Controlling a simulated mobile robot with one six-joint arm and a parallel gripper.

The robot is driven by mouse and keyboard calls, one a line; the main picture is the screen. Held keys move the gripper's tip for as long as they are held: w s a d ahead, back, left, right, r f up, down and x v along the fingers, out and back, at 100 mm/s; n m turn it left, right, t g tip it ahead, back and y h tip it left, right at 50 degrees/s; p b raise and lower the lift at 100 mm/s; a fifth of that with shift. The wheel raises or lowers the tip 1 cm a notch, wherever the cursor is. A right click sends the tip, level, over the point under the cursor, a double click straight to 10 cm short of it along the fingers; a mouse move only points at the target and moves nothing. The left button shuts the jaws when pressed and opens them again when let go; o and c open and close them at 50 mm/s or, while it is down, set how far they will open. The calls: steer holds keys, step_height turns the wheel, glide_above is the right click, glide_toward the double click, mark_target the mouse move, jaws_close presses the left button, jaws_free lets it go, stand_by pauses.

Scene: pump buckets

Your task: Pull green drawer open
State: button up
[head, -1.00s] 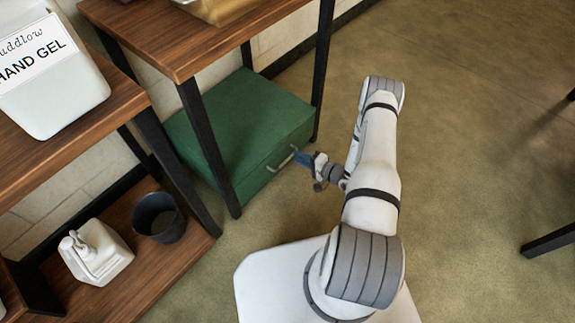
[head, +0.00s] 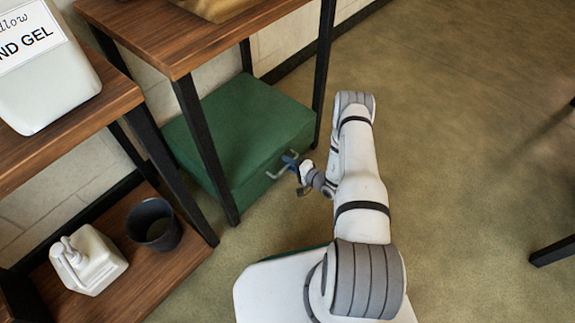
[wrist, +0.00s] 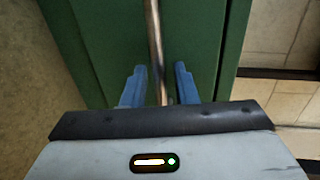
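The green drawer unit (head: 245,125) sits on the floor under the wooden table, its front facing my arm. A metal bar handle (head: 283,170) sticks out from its front. My gripper (head: 290,160) is at the handle. In the wrist view, the handle (wrist: 154,45) runs between the two blue fingers of my gripper (wrist: 160,85). The fingers are apart, with a gap on each side of the bar. The drawer front looks flush with the body. The lower end of the handle is hidden behind my gripper.
A black table leg (head: 205,150) stands in front of the green unit's left part, and another (head: 323,75) is at its right. A lower shelf at left holds a white pump bottle (head: 88,260) and a dark cup (head: 155,224).

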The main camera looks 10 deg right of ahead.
jaws_close()
stand_by(0.3)
